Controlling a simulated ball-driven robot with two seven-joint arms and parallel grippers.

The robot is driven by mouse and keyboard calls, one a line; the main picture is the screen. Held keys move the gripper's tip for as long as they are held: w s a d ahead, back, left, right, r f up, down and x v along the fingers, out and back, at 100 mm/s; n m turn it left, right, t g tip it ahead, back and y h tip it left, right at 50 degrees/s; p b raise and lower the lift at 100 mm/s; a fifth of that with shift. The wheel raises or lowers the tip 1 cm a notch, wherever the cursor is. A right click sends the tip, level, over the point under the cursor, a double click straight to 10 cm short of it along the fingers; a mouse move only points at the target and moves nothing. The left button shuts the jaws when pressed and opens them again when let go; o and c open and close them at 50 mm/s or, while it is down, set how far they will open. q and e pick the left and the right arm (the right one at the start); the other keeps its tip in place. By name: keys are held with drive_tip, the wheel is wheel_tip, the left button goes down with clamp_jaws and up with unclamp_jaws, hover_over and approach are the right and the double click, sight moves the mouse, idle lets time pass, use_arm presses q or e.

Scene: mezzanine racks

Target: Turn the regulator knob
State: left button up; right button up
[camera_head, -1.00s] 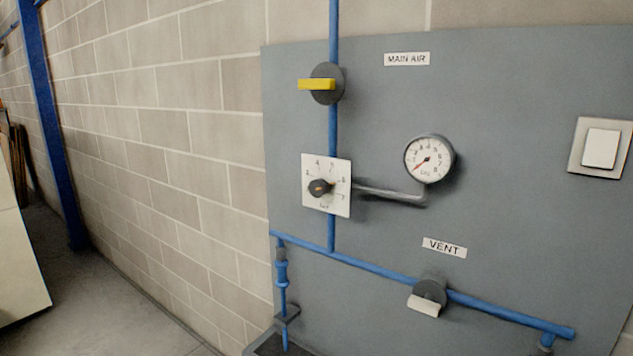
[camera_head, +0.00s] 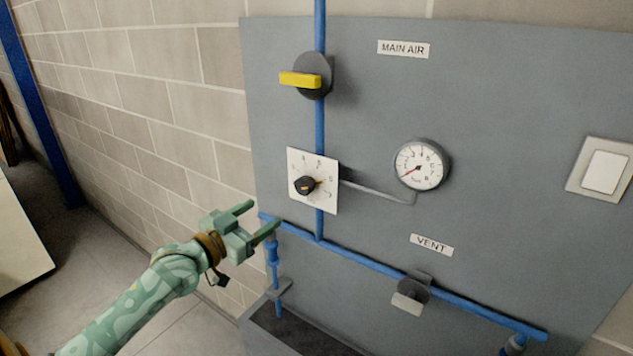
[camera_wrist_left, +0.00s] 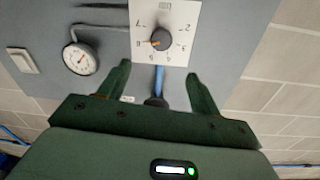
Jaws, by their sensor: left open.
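The regulator knob (camera_head: 305,185) is small and black with an orange pointer mark. It sits on a white square dial plate (camera_head: 327,164) with numbers around it, on the grey panel. My left gripper (camera_head: 258,217) is open and empty, below and to the left of the knob and apart from it. In the left wrist view the knob (camera_wrist_left: 161,40) lies ahead, beyond and between the two open fingers (camera_wrist_left: 158,82). A round pressure gauge (camera_head: 420,165) is right of the dial, its red needle pointing lower left. My right gripper is in neither view.
A yellow valve handle (camera_head: 300,80) is above the dial, on a blue vertical pipe (camera_head: 319,125). A blue sloping pipe (camera_head: 372,265) and a pale vent handle (camera_head: 408,303) are below. A white switch (camera_head: 604,171) is at the right. The space before the dial is clear.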

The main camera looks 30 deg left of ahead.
sight(301, 188)
use_arm(q)
drive_tip(key=w, duration=0.5)
drive_tip(key=w+d, duration=0.1)
drive_tip(key=w, duration=0.4)
drive_tip(key=w+b, duration=0.1)
drive_tip(key=w, duration=0.4)
drive_tip(key=shift+w+d+f, duration=0.1)
drive_tip(key=shift+w+d, duration=0.2)
drive_tip(key=shift+w, duration=0.05)
drive_tip(key=c, duration=1)
